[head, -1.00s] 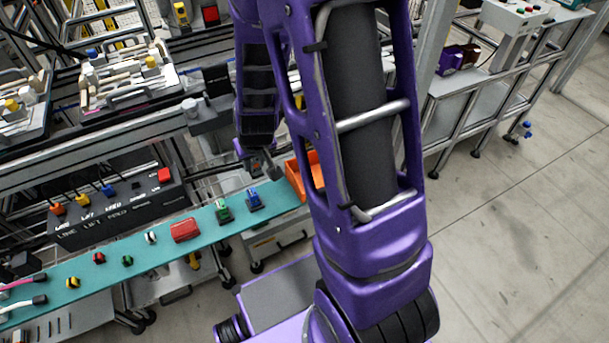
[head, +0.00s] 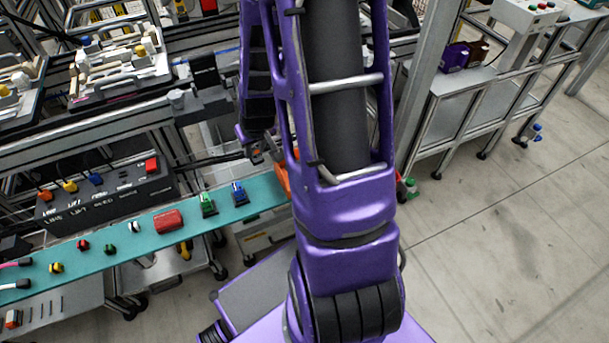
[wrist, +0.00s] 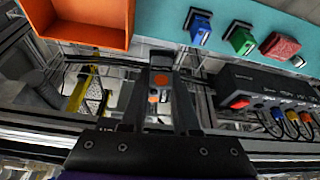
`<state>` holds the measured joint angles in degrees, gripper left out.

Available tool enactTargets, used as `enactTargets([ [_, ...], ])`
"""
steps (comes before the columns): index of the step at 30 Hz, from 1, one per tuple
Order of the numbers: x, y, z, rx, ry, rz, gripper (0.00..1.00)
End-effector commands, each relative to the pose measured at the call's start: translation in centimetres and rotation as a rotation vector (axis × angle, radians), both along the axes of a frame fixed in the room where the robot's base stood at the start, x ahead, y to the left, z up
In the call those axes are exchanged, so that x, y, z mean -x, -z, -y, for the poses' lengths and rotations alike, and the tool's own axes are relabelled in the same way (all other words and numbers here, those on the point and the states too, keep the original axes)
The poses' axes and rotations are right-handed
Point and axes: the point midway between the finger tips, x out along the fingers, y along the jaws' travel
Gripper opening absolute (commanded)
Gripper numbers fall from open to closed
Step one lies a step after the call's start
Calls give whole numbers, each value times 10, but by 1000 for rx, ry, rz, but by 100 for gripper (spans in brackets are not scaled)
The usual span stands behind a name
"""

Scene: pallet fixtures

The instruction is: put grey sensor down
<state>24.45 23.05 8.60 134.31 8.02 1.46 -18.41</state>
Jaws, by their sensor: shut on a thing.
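My gripper (wrist: 162,72) is shut on the grey sensor (wrist: 160,61), a small grey block with orange marks, held between the two fingers in the wrist view. The sensor is in the air, apart from the teal shelf and the orange bin. In the head view my gripper (head: 260,152) is beside the far edge of the teal shelf's right end, partly behind my arm. The sensor is too small there to make out clearly.
The orange bin (wrist: 75,33) is at upper left in the wrist view. The teal shelf (head: 180,237) carries a blue part (head: 239,194), a green part (head: 208,205) and a red part (head: 168,221). A black control box (head: 110,198) stands behind it. Metal frame bars cross below my gripper.

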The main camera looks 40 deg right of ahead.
Motion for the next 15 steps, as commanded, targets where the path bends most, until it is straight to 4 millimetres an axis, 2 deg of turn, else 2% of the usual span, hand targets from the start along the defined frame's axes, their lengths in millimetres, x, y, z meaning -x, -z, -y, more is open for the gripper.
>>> enactTargets([
  [1, 4, 4, 16, -2, 23, 0, 0],
  [6, 16, 9, 57, -3, 70, 5, 0],
  [12, 29, 13, 89, -3, 106, 11, 0],
  [15, 32, 14, 96, -3, 114, 13, 0],
])
